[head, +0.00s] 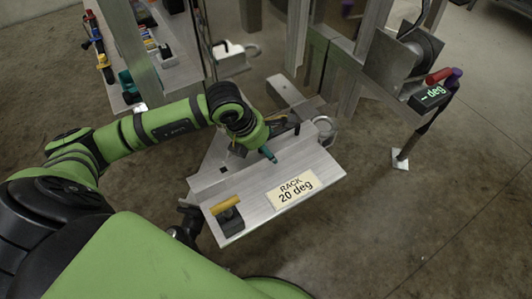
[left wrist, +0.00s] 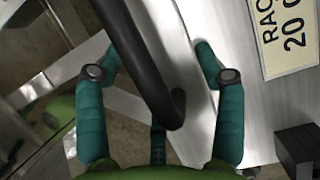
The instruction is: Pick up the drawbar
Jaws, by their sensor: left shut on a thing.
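The drawbar, a thick black bar with a hooked end, shows in the left wrist view (left wrist: 140,60). In the head view my wrist hides much of the drawbar. My right gripper is not in view.
The rack carries a "RACK 20 deg" label (head: 293,189) and a yellow handle on a black block (head: 229,212). A tool shelf (head: 172,72) is at upper left.

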